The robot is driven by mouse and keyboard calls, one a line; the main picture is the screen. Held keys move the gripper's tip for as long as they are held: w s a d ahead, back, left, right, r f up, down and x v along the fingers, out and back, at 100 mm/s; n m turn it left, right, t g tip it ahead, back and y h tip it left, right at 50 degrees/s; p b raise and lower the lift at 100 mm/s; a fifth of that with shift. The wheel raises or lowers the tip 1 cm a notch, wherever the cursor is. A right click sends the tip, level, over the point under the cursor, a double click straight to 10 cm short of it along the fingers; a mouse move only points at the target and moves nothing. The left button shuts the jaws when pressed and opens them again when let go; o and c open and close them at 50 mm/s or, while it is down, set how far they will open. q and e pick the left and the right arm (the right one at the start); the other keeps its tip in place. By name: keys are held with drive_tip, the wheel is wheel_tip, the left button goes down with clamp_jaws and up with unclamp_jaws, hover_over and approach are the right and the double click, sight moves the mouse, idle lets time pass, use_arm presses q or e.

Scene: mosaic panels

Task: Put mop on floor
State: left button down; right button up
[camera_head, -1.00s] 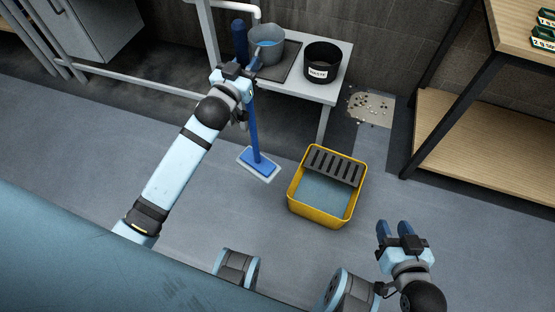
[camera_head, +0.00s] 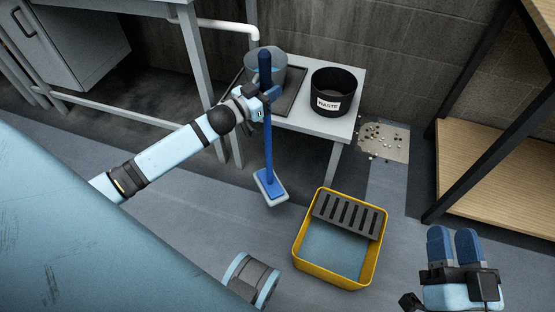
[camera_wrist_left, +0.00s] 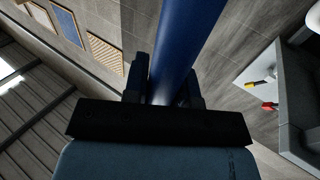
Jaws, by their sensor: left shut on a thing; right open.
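A blue mop (camera_head: 267,150) with a flat blue-and-white head (camera_head: 271,188) stands near upright in front of the low bench. My left gripper (camera_head: 268,94) is shut on its handle; the handle (camera_wrist_left: 187,40) also runs between the fingers in the left wrist view. The head is over the grey floor (camera_head: 225,205); I cannot tell whether it touches. My right gripper (camera_head: 454,248) is open and empty at the lower right, right of the yellow bucket.
A yellow bucket (camera_head: 299,248) of water with a dark grate stands on the floor right of the mop head. A low bench (camera_head: 322,124) holds a grey bucket (camera_head: 289,75) and a black waste bin (camera_head: 334,92). Debris (camera_head: 383,140) lies near the wall. A wooden shelf (camera_head: 490,185) stands right.

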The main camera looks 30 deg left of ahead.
sight(268, 138)
use_arm(q)
wheel_tip(268, 138, down, 20)
drive_tip(key=b, duration=0.9)
drive_tip(key=shift+w+a+f+b, duration=0.15)
drive_tip(key=shift+w+f+b, duration=0.1)
drive_tip(key=shift+w+b, duration=0.05)
use_arm(e)
wheel_tip(268, 138, down, 8)
drive_tip(key=w+n+g, duration=0.1)
drive_tip(key=w+n, duration=0.1)
drive_tip(key=n, duration=0.1)
drive_tip(key=shift+w+d+r+g, duration=0.15)
drive_tip(key=shift+d+r+g, duration=0.05)
drive_tip(key=shift+g, duration=0.2)
use_arm(q)
drive_tip(key=c, duration=1.4)
unclamp_jaws()
drive_tip(key=shift+f, duration=0.15)
drive_tip(key=o, duration=0.5)
use_arm(e)
drive_tip(key=shift+f, duration=0.1)
